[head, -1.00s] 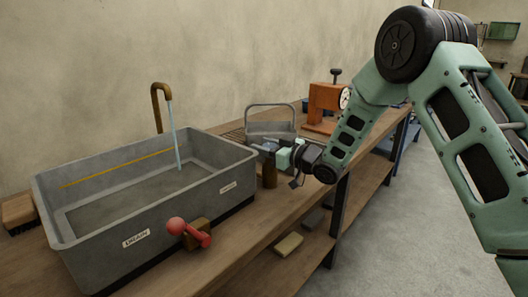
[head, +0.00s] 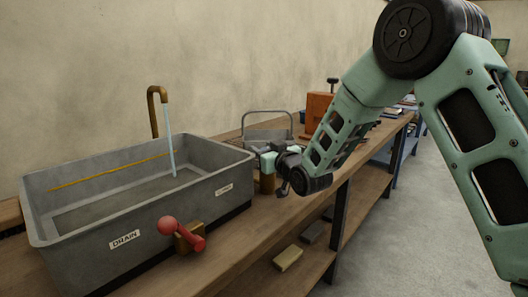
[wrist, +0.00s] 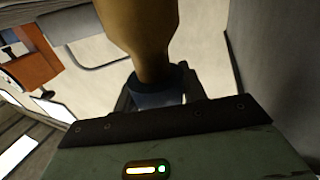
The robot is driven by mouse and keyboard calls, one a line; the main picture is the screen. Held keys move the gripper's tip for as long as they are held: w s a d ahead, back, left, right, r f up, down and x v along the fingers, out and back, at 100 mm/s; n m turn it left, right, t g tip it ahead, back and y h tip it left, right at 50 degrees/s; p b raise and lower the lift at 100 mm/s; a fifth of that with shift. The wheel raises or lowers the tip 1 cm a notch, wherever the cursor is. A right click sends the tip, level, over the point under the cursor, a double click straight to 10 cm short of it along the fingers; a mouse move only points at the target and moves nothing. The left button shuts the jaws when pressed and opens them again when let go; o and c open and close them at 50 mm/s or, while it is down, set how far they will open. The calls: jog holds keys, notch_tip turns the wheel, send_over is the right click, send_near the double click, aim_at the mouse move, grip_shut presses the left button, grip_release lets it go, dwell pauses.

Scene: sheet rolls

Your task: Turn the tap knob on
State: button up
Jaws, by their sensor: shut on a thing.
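A brown pipe spout (head: 152,108) rises behind the grey sink (head: 150,222), and a thin stream of water (head: 171,145) runs from it into the basin. A red-handled knob (head: 183,233) on a brass-coloured block sits at the sink's front, beside a label reading DRAIN. I see no other knob clearly. My gripper (head: 262,158) is off the sink's right end, away from the red knob. It is shut on a brown handle-like thing (wrist: 143,30) with a dark blue band, which hangs below it in the head view (head: 267,184). The lower part of the grip is hidden by the gripper body.
A grey wire-handled basket or tray (head: 268,134) stands behind my gripper. An orange machine (head: 318,112) is farther along the wooden bench (head: 235,245). Tan and grey blocks lie on the lower shelf (head: 268,268). The floor at right is clear.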

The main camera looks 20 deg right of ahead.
jog(key=o, duration=1)
jog(key=shift+c, duration=0.2)
jog(key=b+v, duration=0.4)
jog(key=v, duration=1.3)
jog(key=shift+s+b, duration=0.2)
jog(key=shift+b, duration=0.2)
jog(key=shift+d, duration=0.1)
